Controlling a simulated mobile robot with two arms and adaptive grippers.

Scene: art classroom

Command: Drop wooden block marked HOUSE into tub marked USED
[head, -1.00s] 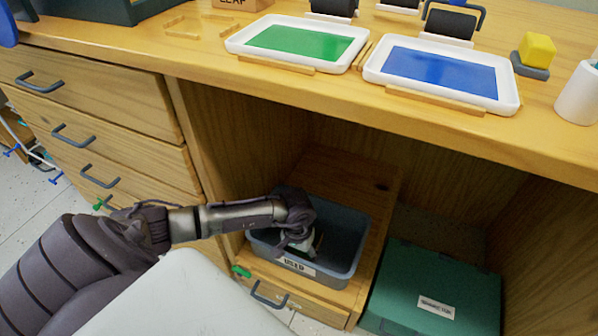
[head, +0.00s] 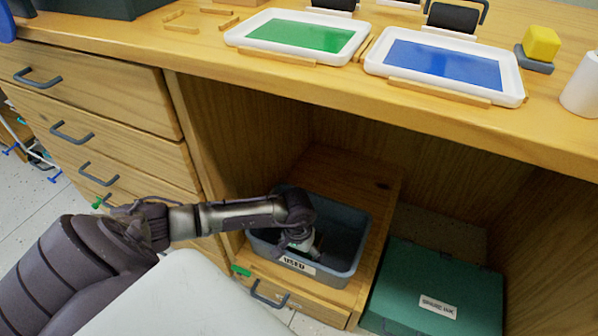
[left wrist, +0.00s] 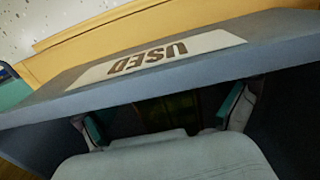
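The grey-blue tub marked USED (head: 345,272) sits on a wooden shelf inside the desk's open bay. Its label also shows upside down on the rim in the left wrist view (left wrist: 150,57). My left gripper (head: 309,246) reaches down into the tub, near its front wall. In the left wrist view its two teal-padded fingers (left wrist: 165,118) stand well apart. A dim, dark brownish-green shape (left wrist: 172,112) shows between and beyond them. I cannot tell whether it is the HOUSE block, as no HOUSE marking can be read. My right gripper is not in view.
A green box marked SPARE INK (head: 450,285) stands right of the tub. On the desktop above are a green ink tray (head: 297,38), a blue ink tray (head: 443,70) and a yellow block (head: 541,43). Drawers (head: 90,90) line the left. The desktop edge overhangs the bay.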

